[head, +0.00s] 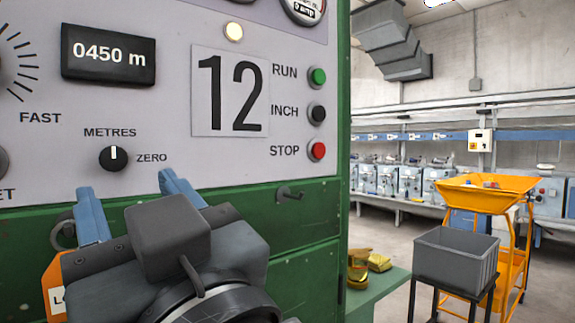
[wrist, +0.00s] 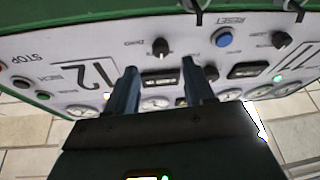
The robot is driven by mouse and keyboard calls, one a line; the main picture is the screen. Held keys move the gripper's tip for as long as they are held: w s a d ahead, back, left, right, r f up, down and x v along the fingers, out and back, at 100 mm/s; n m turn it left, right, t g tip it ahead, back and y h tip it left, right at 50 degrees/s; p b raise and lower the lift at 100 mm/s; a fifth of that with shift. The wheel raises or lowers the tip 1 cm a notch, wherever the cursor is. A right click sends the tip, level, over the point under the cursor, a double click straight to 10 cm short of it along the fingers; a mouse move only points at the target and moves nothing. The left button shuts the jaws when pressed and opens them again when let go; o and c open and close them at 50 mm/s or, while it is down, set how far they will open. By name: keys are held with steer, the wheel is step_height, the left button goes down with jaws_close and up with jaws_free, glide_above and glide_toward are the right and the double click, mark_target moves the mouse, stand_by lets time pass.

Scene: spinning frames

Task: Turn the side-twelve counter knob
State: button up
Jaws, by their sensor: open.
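The counter knob (head: 113,158) is small, round and black, under the word METRES, with ZERO to its right. Its white mark points up. The counter (head: 108,54) above it reads 0450 m, and a large 12 (head: 230,92) is to the right. My gripper (head: 132,190) is open and empty, its blue fingers spread below the knob in the head view. In the wrist view the panel is upside down; the knob (wrist: 160,47) shows beyond and between the fingers of my gripper (wrist: 159,68). I see no contact with the knob.
RUN (head: 318,76), INCH (head: 317,113) and STOP (head: 318,150) buttons line the panel's right side. A blue RESET button (wrist: 222,38) is near the knob. A grey crate (head: 455,260) and orange trolley (head: 487,192) stand at right.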

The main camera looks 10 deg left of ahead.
mark_target(115, 163)
steer(key=p+x, duration=0.1)
steer(key=x, duration=0.5)
steer(key=shift+a, duration=0.1)
jaws_close()
stand_by(0.4)
